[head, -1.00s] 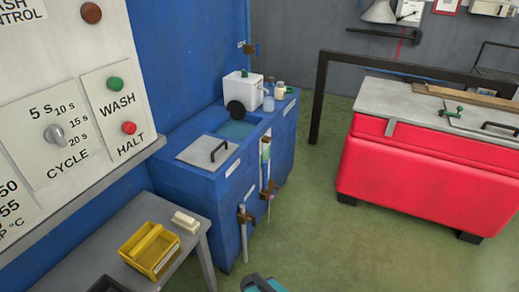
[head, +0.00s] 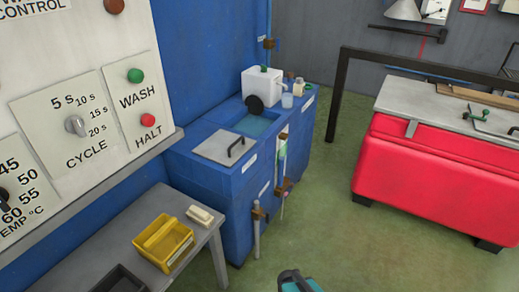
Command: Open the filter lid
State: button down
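A second panel with a black handle (head: 497,122) is on the red tank at the right, partly cut off by the picture edge. My gripper's fingers do not show in this view.
A dark and teal piece (head: 297,281), perhaps part of my arm, shows at the bottom edge. A grey table (head: 205,243) with a yellow bin (head: 163,243) stands before the cabinet. Pipes (head: 257,232) stand along the cabinet's front. Green floor lies clear towards the red tank (head: 425,180).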

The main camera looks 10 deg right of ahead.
aim_at(225, 148)
jog(key=z, duration=0.05)
jog(key=k, duration=0.5)
jog(key=z, duration=1.1)
jog(key=k, duration=0.1)
jog(key=u, duration=2.65)
jog(key=i, duration=0.25)
jog(key=z, duration=0.25)
